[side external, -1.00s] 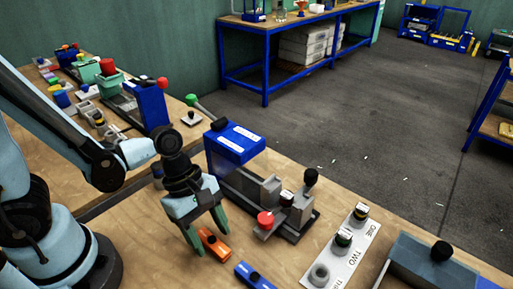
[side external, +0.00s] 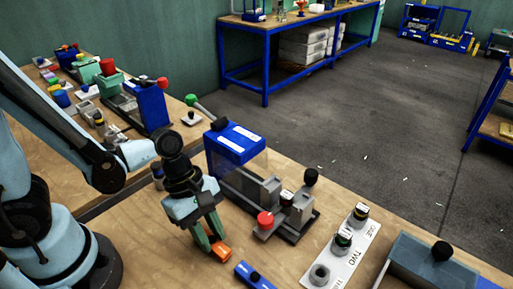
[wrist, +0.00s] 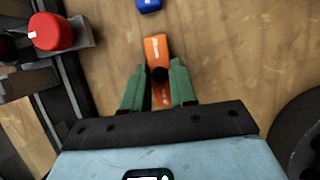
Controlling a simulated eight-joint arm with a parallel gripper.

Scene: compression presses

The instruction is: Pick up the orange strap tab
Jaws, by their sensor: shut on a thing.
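The orange strap tab (side external: 221,251) lies on the wooden bench in the side external view, partly hidden by the green fingers. In the wrist view the orange strap tab (wrist: 156,48) shows its dark round knob between the fingers. My gripper (side external: 209,246) points down over the tab, its fingertips low at the bench. It is shut on the tab; in the wrist view the two green fingers of my gripper (wrist: 159,80) stand on either side of the knob. I cannot tell whether the tab is clear of the bench.
A blue tab (side external: 255,276) lies nearby on the bench. A press with a blue housing (side external: 235,142) and a red knob (side external: 265,220) stands just right of my gripper. A white plate (side external: 340,252) with round fittings and a grey-blue box (side external: 420,265) are further right.

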